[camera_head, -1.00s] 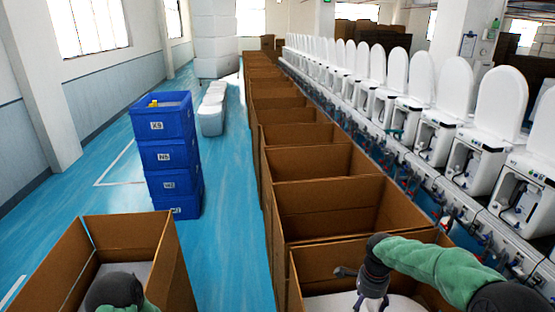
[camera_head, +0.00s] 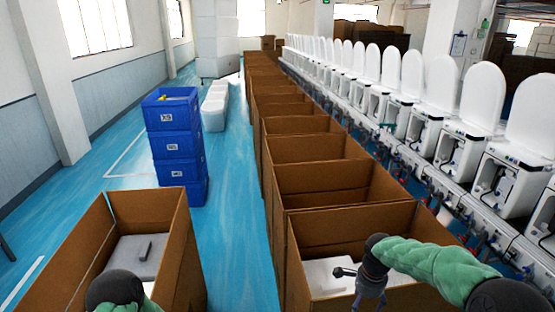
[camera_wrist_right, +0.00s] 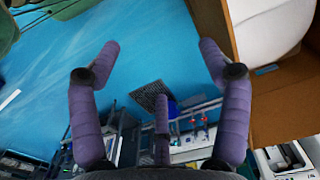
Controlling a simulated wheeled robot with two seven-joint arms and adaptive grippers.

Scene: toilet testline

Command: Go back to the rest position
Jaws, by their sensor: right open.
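My right gripper (camera_head: 366,287) is at the end of the green arm in the lower right of the head view, above an open cardboard box (camera_head: 335,228). In the right wrist view my right gripper (camera_wrist_right: 160,48) has its purple fingers spread, with nothing between them. Blue floor and a box wall show beyond the fingers. In the head view my left arm shows only as a dark joint and a bit of green sleeve at the lower left, in front of another open box (camera_head: 192,255). The left gripper itself is out of sight.
Open cardboard boxes (camera_head: 300,147) run in a row into the distance. A line of white toilets (camera_head: 452,150) with raised lids stands along the right. A stack of blue crates (camera_head: 177,146) stands on the left. Blue floor (camera_head: 236,190) is clear between crates and boxes.

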